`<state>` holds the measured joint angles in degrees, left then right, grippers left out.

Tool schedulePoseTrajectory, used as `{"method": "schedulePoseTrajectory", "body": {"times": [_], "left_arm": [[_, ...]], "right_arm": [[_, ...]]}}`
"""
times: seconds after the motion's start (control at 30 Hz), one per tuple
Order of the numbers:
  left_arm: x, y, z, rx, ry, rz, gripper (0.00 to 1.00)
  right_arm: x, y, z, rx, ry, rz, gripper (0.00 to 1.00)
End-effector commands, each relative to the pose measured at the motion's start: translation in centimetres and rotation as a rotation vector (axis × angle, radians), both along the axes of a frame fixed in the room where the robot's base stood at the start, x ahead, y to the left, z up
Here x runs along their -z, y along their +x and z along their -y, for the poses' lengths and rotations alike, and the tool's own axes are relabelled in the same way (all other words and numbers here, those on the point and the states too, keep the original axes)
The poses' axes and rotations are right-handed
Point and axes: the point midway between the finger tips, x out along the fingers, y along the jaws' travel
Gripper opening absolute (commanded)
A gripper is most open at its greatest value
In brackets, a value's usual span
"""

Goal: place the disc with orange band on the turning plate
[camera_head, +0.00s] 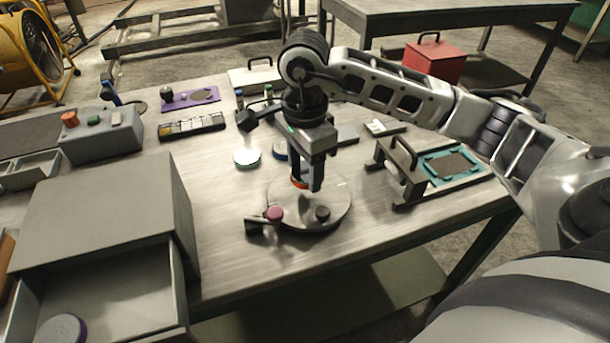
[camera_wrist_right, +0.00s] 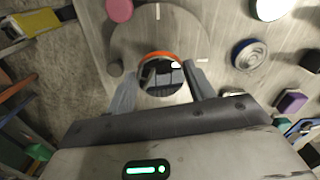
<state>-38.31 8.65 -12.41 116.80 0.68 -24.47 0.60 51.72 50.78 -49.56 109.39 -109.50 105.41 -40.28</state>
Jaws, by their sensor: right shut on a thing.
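The disc with orange band (camera_head: 297,182) is between the fingers of my right gripper (camera_head: 308,184). The gripper is shut on it. The turning plate (camera_head: 338,196) is a round grey metal plate on the table, directly below the gripper. In the right wrist view the disc (camera_wrist_right: 160,75) shows a dark, mirror-like face and an orange rim between the fingertips, with the plate (camera_wrist_right: 190,32) around it. I cannot tell whether the disc touches the plate. A pink knob (camera_head: 274,213) and a dark knob (camera_head: 322,213) stand at the plate's near side. My left gripper is not in view.
A white-topped disc (camera_head: 247,157) and a blue-edged disc (camera_head: 280,150) lie behind the plate. A teal-framed fixture with a handle (camera_head: 450,165) stands right. A grey cabinet (camera_head: 110,200) with an open drawer is at left. The table front is clear.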

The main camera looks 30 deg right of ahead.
Motion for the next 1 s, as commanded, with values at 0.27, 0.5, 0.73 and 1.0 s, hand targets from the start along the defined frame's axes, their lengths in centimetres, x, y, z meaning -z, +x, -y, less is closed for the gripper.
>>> {"method": "schedulePoseTrajectory", "body": {"times": [0.27,0.5,0.73,1.0], "left_arm": [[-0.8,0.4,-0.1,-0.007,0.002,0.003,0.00],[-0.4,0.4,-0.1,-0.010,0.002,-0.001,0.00],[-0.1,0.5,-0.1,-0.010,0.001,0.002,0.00],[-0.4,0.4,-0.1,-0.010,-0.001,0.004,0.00]], "right_arm": [[3.3,0.5,0.5,0.001,0.000,-0.002,0.19],[3.9,0.6,0.5,0.000,0.000,0.002,0.19],[4.4,0.6,0.5,0.000,-0.001,0.000,0.56],[4.3,0.5,0.5,0.001,-0.001,0.000,0.75]]}}
